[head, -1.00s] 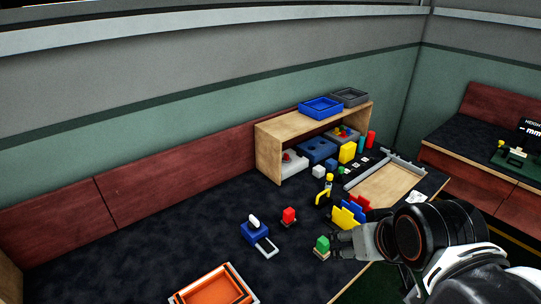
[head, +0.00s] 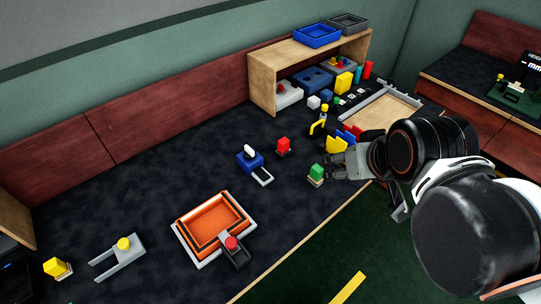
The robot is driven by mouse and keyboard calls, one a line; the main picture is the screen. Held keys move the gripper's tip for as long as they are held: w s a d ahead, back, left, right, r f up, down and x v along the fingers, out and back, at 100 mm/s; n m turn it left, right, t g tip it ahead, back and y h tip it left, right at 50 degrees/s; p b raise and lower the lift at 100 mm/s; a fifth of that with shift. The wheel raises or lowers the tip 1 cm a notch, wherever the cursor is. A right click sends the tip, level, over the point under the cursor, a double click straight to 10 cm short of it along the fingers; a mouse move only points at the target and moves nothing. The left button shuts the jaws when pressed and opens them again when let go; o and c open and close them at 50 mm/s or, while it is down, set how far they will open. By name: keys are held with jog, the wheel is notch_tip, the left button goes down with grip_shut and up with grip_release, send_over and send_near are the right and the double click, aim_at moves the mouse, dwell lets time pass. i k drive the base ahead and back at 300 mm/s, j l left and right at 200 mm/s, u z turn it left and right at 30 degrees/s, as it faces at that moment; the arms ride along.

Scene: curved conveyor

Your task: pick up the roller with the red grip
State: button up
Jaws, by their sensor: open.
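A dark grey piece with a round red grip (head: 232,244) lies at the front corner of the orange tray (head: 183,226), partly over its rim; it looks like the roller with the red grip, though its roller part is hard to make out. My gripper (head: 333,168) is open and empty, low over the right part of the table, well to the right of and behind the red grip. Its fingers point left, close to a green-topped block (head: 316,172). I cannot tell whether they touch it.
A red-topped block (head: 283,146) and a blue piece with a white grip (head: 250,160) stand mid-table. A yellow-knobbed grey fork (head: 123,244) and a yellow block (head: 56,267) lie left. A wooden shelf (head: 262,84) stands behind.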

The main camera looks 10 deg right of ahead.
aim_at(283, 150)
jog(key=i+l+u, duration=0.55)
jog(key=l+u, duration=0.3)
jog(key=l, duration=0.15)
jog(key=i+l+u, duration=0.15)
jog(key=l+u, duration=0.15)
jog(key=l, duration=0.15)
